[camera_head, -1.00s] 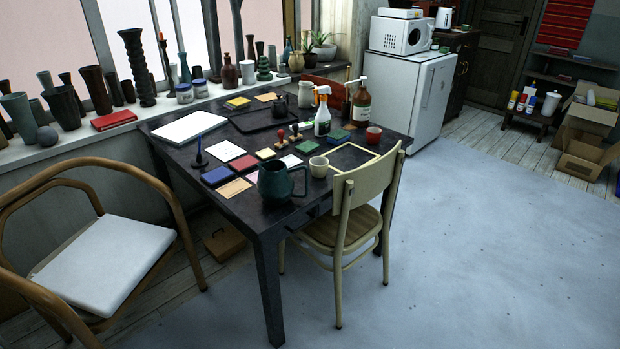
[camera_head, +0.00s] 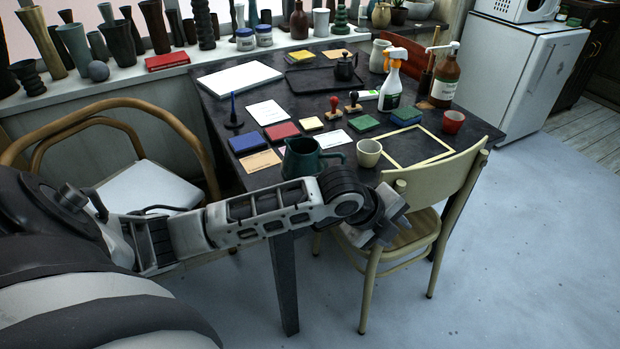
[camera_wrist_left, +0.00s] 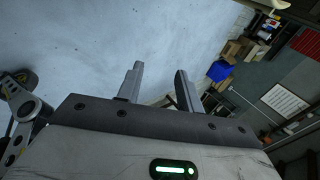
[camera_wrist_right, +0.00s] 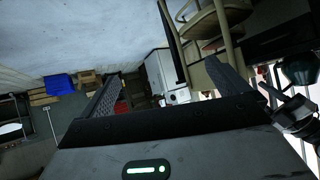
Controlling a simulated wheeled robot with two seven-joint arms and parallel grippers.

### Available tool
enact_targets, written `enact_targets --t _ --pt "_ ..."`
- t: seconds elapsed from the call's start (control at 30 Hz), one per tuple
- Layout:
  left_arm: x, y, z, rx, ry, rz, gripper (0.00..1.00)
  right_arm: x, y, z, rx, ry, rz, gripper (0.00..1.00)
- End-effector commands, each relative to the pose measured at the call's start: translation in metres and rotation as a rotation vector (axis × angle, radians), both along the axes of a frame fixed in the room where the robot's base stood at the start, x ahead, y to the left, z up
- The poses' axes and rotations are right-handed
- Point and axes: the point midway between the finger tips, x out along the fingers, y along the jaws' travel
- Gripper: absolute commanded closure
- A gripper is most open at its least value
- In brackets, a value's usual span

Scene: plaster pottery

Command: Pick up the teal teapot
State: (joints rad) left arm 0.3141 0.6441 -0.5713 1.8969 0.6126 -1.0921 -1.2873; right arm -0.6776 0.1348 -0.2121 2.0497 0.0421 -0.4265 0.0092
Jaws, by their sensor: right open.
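The teal teapot (camera_head: 300,158) stands upright on the dark table (camera_head: 222,100), near its front edge, in the head view. Its handle points right, and my left arm hides its lowest part. My left gripper (camera_head: 388,215) is in front of the table, right of and nearer than the teapot, over the chair seat. In the left wrist view my left gripper (camera_wrist_left: 159,68) has its fingers apart with nothing between them. My right gripper (camera_wrist_right: 162,70) shows only in the right wrist view, open and empty.
A cream cup (camera_head: 369,153) stands just right of the teapot. Coloured pads and cards lie behind it. A wooden chair (camera_head: 440,183) stands at the table's front right, close to my left gripper. An armchair (camera_head: 150,190) is at left. Open floor (camera_head: 540,240) lies at right.

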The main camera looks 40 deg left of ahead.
Motion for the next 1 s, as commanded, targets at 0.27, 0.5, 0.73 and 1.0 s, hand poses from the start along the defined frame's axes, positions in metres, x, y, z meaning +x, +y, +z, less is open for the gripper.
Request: enact_targets --t 0.27,0.5,0.73,1.0 --pt "0.030 0.108 0.086 0.643 0.008 -0.552 0.63 0.007 0.004 -0.012 0.028 -0.028 0.000 0.00" --pt "0.017 0.152 0.126 0.819 0.077 -0.762 0.63 0.010 0.006 -0.009 0.042 -0.046 0.002 0.00" --pt "0.027 0.158 0.097 0.829 0.089 -0.786 0.63 0.009 0.006 -0.012 0.047 -0.045 0.002 0.00" --pt "0.048 0.162 0.047 0.830 0.084 -0.784 0.63 0.010 0.007 -0.012 0.057 -0.053 0.001 0.00"
